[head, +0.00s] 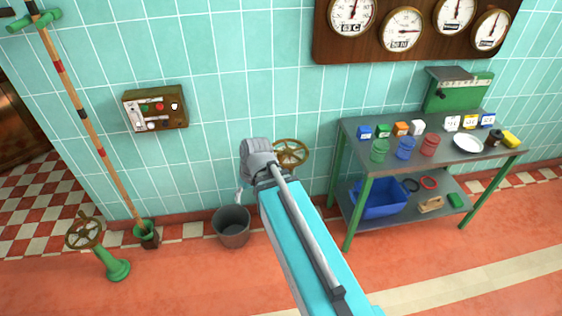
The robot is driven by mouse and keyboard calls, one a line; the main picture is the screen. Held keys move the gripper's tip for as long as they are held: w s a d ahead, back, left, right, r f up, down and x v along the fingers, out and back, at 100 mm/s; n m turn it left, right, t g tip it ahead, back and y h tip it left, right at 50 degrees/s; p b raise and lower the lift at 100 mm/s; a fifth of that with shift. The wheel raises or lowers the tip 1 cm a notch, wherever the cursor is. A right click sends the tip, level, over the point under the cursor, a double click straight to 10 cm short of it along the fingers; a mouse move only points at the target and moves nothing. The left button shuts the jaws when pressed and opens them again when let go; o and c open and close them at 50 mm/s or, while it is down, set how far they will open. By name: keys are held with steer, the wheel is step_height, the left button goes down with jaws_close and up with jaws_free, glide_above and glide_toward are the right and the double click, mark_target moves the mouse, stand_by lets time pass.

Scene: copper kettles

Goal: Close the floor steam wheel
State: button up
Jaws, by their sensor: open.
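The floor steam wheel (85,232) is a brass handwheel with spokes, on a green pedestal (116,269) standing on the red floor at the lower left. The wheel is tilted, and its top faces partly toward me. Nothing touches it. I cannot tell from its look how far it is turned. My arm reaches up from the lower right to a grey joint in the middle, well to the right of the wheel.
A second brass wheel (291,154) sits by the wall, partly behind my arm. A grey bucket (232,228) and a long-handled tool in a green holder (145,233) stand along the wall. A loaded workbench (350,137) is at right. The floor between the pedestal and my arm is clear.

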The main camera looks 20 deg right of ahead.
steer(key=w+d+f+n+t+y+b, duration=0.25)
steer(key=w+f+b, duration=0.25)
steer(key=f+b, duration=0.25)
steer(key=t+b, duration=1.4)
steer(key=b, duration=0.8)
glide_toward(282, 157)
steer(key=s+d, duration=0.2)
steer(key=shift+s+a+y, duration=0.1)
steer(key=shift+a+y, duration=0.15)
steer(key=shift+y, duration=0.2)
steer(key=x, duration=1.4)
steer(key=shift+s+a+f, duration=0.1)
steer(key=shift+f, duration=0.15)
jaws_close()
